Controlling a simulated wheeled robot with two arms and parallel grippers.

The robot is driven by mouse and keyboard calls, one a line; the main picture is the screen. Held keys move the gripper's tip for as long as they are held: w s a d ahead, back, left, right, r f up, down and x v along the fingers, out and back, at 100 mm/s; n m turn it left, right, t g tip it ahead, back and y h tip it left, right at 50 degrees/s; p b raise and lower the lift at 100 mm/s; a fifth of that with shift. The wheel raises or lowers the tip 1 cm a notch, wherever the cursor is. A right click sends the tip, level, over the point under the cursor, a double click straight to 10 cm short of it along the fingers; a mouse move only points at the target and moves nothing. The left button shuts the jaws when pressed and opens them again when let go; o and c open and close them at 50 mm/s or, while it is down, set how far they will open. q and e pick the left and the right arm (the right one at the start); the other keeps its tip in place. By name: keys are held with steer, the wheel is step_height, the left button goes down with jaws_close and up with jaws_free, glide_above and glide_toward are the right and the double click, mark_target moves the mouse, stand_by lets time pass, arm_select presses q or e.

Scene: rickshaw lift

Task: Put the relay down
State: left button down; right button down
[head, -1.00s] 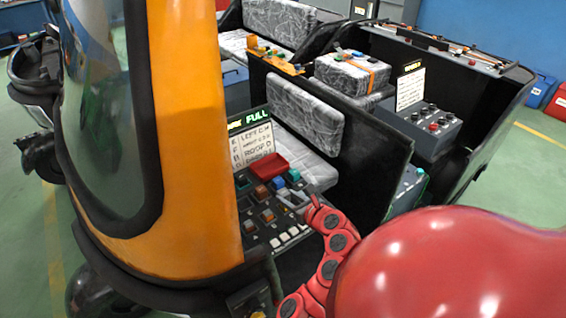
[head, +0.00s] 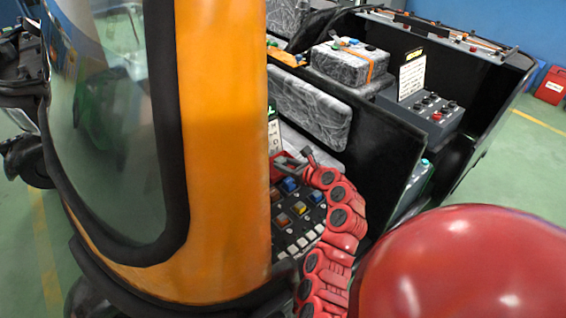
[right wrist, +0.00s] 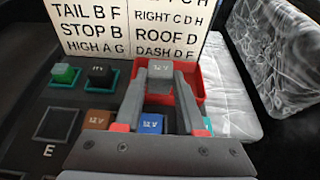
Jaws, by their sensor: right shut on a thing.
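My right gripper (right wrist: 160,92) is shut on a grey relay (right wrist: 160,72) marked 12 V. In the right wrist view the relay shows in front of or over a red tray (right wrist: 198,84); I cannot tell whether it touches it. In the head view my right gripper (head: 294,163) is above the dark relay panel (head: 303,243), beside the orange pillar, and the relay is too small to make out. A blue relay (right wrist: 150,123) and a brown relay (right wrist: 97,119) sit in the panel, nearer the wrist. My left gripper is not in view.
The orange pillar (head: 222,150) hides the panel's left part. A lettered card (right wrist: 130,25) stands behind the panel. A grey padded seat (right wrist: 230,100) lies to the right.

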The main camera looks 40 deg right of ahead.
steer(key=w, duration=0.1)
steer(key=w+d, duration=0.1)
steer(key=w, duration=0.1)
steer(key=shift+w+d+f, duration=0.15)
steer(key=shift+w+d, duration=0.1)
steer(key=shift+f+p, duration=0.6)
steer(key=shift+f, duration=1.15)
steer(key=shift+f, duration=0.1)
steer(key=c, duration=0.5)
jaws_free()
steer(key=b+v, duration=0.2)
steer(key=v, duration=1)
steer(key=shift+s, duration=0.1)
